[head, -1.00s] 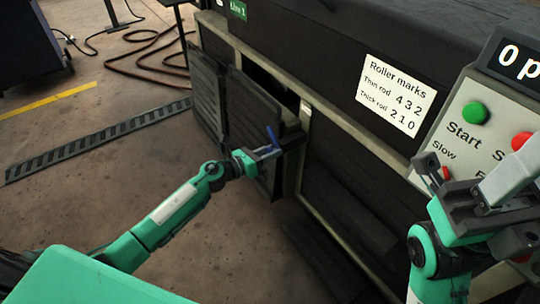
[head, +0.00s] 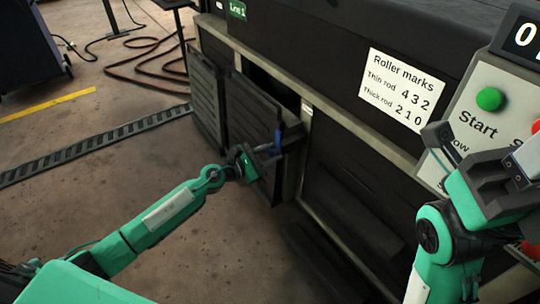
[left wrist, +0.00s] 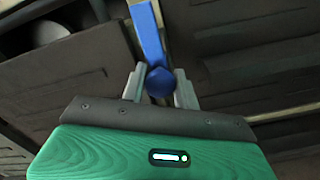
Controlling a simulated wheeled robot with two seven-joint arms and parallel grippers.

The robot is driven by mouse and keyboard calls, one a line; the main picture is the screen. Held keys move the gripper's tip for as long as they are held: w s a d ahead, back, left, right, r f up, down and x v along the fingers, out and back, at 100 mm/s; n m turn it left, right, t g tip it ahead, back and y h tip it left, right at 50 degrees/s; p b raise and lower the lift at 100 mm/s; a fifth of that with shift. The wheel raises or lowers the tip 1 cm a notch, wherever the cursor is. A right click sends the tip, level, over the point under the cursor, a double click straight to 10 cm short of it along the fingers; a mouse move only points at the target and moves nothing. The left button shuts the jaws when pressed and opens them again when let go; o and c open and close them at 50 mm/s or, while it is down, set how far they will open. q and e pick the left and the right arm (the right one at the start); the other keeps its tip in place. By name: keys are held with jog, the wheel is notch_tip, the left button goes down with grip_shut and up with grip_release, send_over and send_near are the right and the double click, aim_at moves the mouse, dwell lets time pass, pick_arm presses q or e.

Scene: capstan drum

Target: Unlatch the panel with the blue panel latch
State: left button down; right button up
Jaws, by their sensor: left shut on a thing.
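The blue panel latch (head: 277,141) is at the right edge of a dark ribbed panel (head: 250,112) on the machine's front. In the left wrist view the latch (left wrist: 149,38) is a blue bar with a round knob at its near end. My left gripper (head: 264,154) is at the latch. Its two grey fingers (left wrist: 159,86) are shut on the knob, one on each side. The panel's top stands out from the frame, with a dark opening behind it. My right gripper (head: 485,150) is in front of the control box with its fingers apart, partly cut off by the picture's edge.
The control box (head: 462,108) with a green Start button (head: 489,99) stands close behind my right gripper. A roller marks sign (head: 402,89) is on the machine. Another dark panel (head: 206,100) is to the left. The floor left of the machine is mostly clear.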

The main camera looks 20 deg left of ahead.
pick_arm(q)
jog(key=shift+m, duration=0.3)
jog(key=c, duration=1.1)
grip_release()
jog(key=shift+r, duration=0.1)
jog(key=shift+s+a, duration=0.1)
jog(key=v, duration=1.3)
jog(key=shift+s+a+r, duration=0.1)
jog(key=shift+s+a, duration=0.1)
jog(key=shift+s, duration=0.05)
